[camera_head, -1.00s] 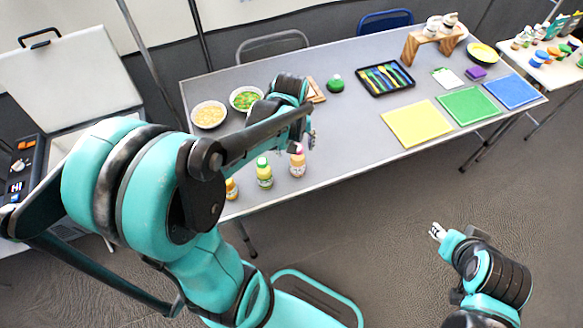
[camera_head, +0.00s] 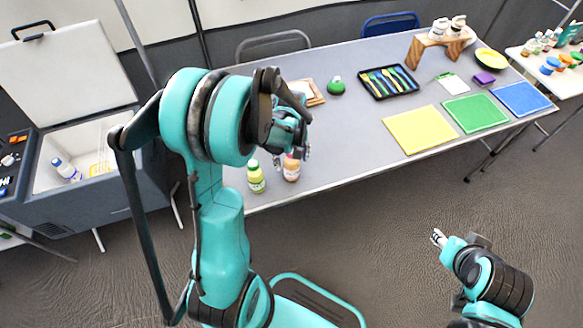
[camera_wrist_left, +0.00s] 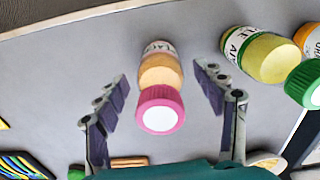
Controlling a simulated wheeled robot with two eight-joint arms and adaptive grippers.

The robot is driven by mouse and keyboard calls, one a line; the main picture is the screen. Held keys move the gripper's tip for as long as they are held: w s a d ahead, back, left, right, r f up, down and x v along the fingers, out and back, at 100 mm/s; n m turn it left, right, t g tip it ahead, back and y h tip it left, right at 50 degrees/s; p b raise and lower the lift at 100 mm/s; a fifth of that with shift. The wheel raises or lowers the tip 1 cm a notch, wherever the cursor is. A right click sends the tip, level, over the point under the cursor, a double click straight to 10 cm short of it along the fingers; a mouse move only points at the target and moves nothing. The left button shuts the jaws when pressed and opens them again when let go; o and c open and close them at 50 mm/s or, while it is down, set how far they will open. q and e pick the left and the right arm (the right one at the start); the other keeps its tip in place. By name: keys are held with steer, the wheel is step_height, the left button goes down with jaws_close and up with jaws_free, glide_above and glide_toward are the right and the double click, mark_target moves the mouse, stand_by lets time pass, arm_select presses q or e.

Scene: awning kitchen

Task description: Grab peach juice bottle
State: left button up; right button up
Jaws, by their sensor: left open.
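The peach-coloured bottle with a pink cap (camera_wrist_left: 160,75) stands on the grey table. In the head view its lower body (camera_head: 291,173) shows near the table's front edge, with its top partly hidden by my left gripper (camera_head: 298,150). In the left wrist view my left gripper (camera_wrist_left: 163,80) is open, with one finger on each side of the bottle and visible gaps to both. I cannot tell how far the fingers reach along it. My right gripper (camera_head: 438,238) is low over the floor, apart from the table; its jaws are too small to read.
A green-capped bottle (camera_wrist_left: 262,55) stands close beside, right of the fingers in the wrist view; an orange bottle (camera_wrist_left: 310,38) is beyond it. A cutlery tray (camera_head: 388,82) and coloured boards (camera_head: 418,129) lie farther right. An open cooler (camera_head: 75,205) stands left.

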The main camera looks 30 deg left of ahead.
arm_select(q)
steer(key=c, duration=1.5)
steer(key=shift+r, duration=0.2)
